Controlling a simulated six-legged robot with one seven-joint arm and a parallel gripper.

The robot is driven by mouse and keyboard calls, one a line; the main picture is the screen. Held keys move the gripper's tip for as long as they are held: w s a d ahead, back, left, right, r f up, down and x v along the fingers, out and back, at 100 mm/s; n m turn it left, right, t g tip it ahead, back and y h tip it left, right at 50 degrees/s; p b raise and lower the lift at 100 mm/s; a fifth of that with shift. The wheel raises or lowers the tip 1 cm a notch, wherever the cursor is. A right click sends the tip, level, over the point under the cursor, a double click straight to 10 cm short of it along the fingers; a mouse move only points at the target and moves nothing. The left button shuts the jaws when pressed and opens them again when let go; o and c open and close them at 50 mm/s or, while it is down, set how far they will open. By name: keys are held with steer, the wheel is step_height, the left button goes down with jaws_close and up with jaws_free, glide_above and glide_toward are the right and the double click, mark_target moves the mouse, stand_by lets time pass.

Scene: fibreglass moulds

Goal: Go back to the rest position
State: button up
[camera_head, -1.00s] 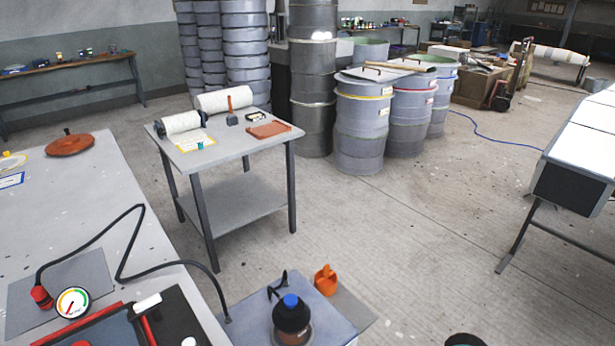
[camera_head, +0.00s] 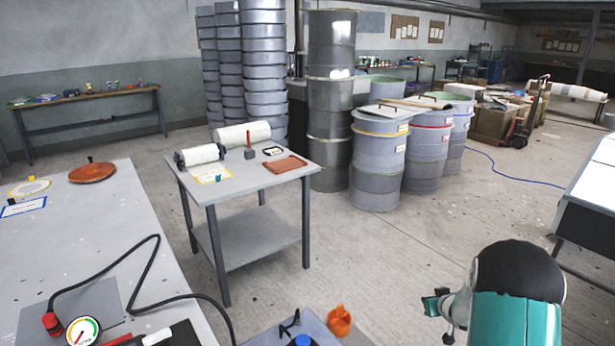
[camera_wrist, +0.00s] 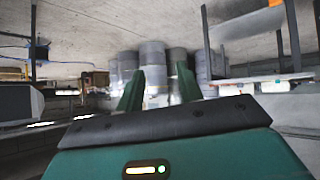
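My gripper (camera_wrist: 158,80) shows in the wrist view with its two green fingers apart and nothing between them. The wrist view looks upside down, with the grey drums behind the fingers and the floor above. In the head view my teal and black arm is at the lower right, over bare floor and apart from the tables.
A grey work table (camera_head: 95,235) with a gauge (camera_head: 83,331) and black hose fills the left. A small table (camera_head: 250,175) holds rolls and a tray. Grey drums (camera_head: 378,165) stand behind. A white-topped table (camera_head: 598,180) is at right.

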steer(key=s+a+r+m+g+h, duration=0.1)
steer(key=s+a+r, duration=0.25)
steer(key=r, duration=0.45)
steer(key=s+a+r+h, duration=0.1)
steer(key=s+a+r, duration=0.2)
steer(key=s+r, duration=0.35)
steer(key=s+a+r+m+g+h, duration=0.1)
steer(key=s+a+r, duration=0.2)
steer(key=r, duration=0.7)
steer(key=s+a+r+g+y, duration=0.1)
steer(key=s+a, duration=0.5)
steer(key=s, duration=0.6)
steer(key=s+a+r+g+y, duration=0.1)
steer(key=s+a+r+y, duration=0.1)
steer(key=s+a, duration=0.5)
steer(key=s+r, duration=0.1)
steer(key=s, duration=0.5)
steer(key=shift+r+n+g, duration=0.25)
steer(key=shift+n+g, duration=0.05)
steer(key=shift+n, duration=0.1)
